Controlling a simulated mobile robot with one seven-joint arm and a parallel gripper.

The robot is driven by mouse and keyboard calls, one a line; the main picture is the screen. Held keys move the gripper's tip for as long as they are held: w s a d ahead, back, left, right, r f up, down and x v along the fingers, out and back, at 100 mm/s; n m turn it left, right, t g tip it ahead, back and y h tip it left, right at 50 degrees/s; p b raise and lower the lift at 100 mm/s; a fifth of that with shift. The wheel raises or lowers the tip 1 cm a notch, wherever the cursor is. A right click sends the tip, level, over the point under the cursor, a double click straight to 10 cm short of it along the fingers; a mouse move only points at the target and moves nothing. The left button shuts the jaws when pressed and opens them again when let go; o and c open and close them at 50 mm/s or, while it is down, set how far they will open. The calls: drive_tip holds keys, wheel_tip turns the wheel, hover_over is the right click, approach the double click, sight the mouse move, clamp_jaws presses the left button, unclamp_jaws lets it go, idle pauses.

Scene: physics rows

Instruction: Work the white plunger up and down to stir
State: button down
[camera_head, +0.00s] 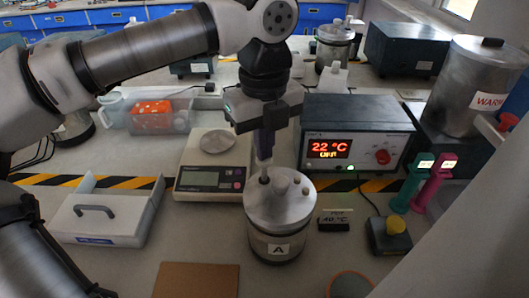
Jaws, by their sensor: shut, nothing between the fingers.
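A round metal vessel (272,240) with a label "A" stands on the bench at centre. Its metal lid (283,207) carries several small fittings. My gripper (264,166) points down just above the left rear of the lid, with its fingers shut and nothing held. A pale, slim piece shows at the fingertips, above a small dark fitting (265,181) on the lid. I cannot tell whether this pale piece is the white plunger or part of my fingers, or whether the fingertips touch the fitting.
A controller box (357,137) reading 22 °C and OFF stands behind right. A scale (212,178) is at left, beside a white tray with a handle (108,213). Green (408,185) and pink (434,186) handled tools and a yellow-topped button box (388,234) stand at right.

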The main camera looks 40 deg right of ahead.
drive_tip(key=shift+r+p, duration=1.7)
drive_tip(key=shift+r, duration=0.85)
